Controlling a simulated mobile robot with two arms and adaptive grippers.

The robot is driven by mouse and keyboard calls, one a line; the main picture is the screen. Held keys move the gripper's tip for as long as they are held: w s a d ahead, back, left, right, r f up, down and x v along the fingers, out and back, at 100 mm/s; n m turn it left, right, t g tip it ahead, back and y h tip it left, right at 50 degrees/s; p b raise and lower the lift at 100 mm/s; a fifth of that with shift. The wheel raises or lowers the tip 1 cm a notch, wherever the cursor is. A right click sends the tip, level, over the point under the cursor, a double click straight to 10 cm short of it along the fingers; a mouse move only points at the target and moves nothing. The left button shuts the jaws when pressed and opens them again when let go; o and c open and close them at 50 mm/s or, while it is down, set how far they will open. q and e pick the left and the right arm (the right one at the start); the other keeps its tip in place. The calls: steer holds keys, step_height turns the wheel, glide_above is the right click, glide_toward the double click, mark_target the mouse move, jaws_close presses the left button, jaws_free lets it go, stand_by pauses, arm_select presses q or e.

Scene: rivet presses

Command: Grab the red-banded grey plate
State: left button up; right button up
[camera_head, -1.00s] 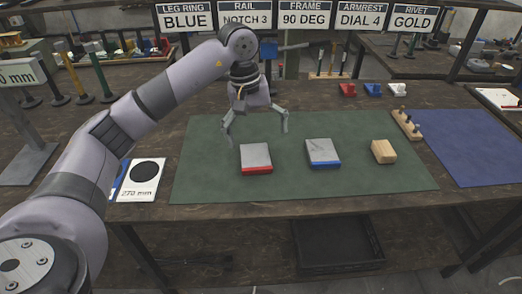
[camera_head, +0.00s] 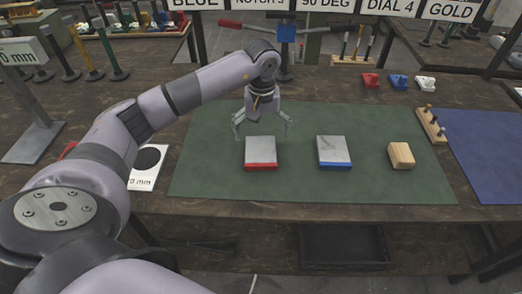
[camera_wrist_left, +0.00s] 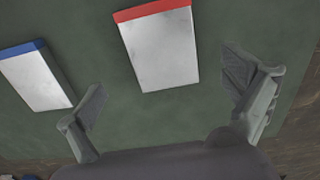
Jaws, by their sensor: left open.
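The red-banded grey plate (camera_head: 260,152) lies flat on the green mat (camera_head: 220,186), its red band along the near edge. In the left wrist view the plate (camera_wrist_left: 160,47) shows between and beyond the fingertips, with its red band at the top. My left gripper (camera_head: 262,128) is open and empty, above and just behind the plate's far edge. Its two fingers also show in the left wrist view (camera_wrist_left: 172,98), spread wider than the plate and apart from it. My right gripper is not in view.
A blue-banded grey plate (camera_head: 333,151) lies right of the red-banded one, with a gap. A wooden block (camera_head: 401,155) and a pegged wooden rack (camera_head: 431,124) stand further right. A blue mat (camera_head: 490,150) covers the right side. The mat's front is clear.

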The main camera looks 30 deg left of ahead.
mark_target(261, 150)
arm_select(q)
steer(key=shift+f, duration=0.5)
steer(key=f, duration=0.2)
steer(key=f+p, duration=0.1)
steer(key=f, duration=0.1)
steer(key=shift+s+f, duration=0.2)
steer(key=shift+f, duration=0.05)
steer(key=shift+a+f, duration=0.1)
steer(key=shift+f, duration=0.25)
steer(key=c, duration=1.7)
steer(key=shift+w+r, duration=0.1)
steer(key=shift+c, duration=0.8)
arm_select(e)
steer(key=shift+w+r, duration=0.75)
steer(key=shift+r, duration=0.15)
